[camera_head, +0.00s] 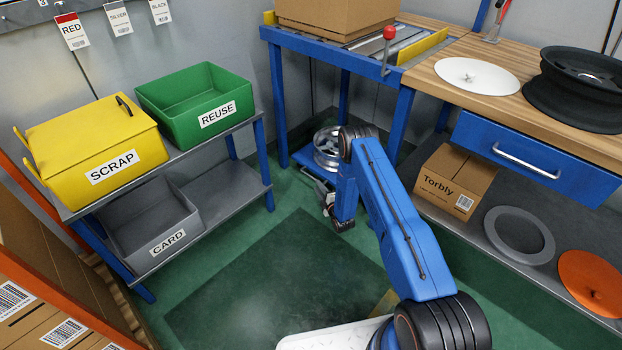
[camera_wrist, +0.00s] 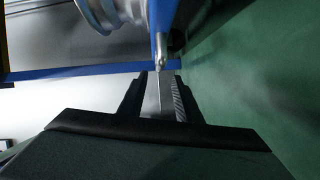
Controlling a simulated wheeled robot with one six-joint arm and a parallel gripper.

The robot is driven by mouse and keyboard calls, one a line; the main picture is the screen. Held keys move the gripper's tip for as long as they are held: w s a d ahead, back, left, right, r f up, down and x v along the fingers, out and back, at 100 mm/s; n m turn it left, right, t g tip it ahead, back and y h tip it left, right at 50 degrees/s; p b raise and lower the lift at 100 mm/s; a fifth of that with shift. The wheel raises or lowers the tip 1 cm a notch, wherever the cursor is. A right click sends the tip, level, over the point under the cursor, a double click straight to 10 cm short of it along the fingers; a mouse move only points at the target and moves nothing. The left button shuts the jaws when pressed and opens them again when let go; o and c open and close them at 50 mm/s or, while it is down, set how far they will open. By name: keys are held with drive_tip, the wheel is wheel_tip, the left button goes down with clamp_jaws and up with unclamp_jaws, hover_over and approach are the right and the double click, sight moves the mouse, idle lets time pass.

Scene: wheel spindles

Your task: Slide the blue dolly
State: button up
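The blue dolly (camera_head: 312,167) is low on the green floor, under the blue roller table. A silver wheel rim (camera_head: 327,148) rests on it. In the wrist view, a blue edge (camera_wrist: 165,20), seemingly the dolly's, and part of the rim (camera_wrist: 115,12) show at the top. My gripper (camera_head: 328,205) is low at the dolly's near side, partly hidden by my arm. In the wrist view, a thin silver bar (camera_wrist: 162,52) is right at my gripper's fingertips (camera_wrist: 162,73). I cannot tell whether the fingers are closed on it.
A shelf with a yellow SCRAP bin (camera_head: 95,150), green REUSE bin (camera_head: 195,105) and grey CARD bin (camera_head: 150,225) stands left. A wooden workbench (camera_head: 450,75) stands right, above a lower shelf with a Torbly box (camera_head: 455,183). The floor (camera_head: 270,280) between is open.

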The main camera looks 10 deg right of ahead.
sight(311, 177)
drive_tip(key=x, duration=0.9)
drive_tip(key=shift+w, duration=0.4)
drive_tip(key=shift+a, duration=0.1)
clamp_jaws()
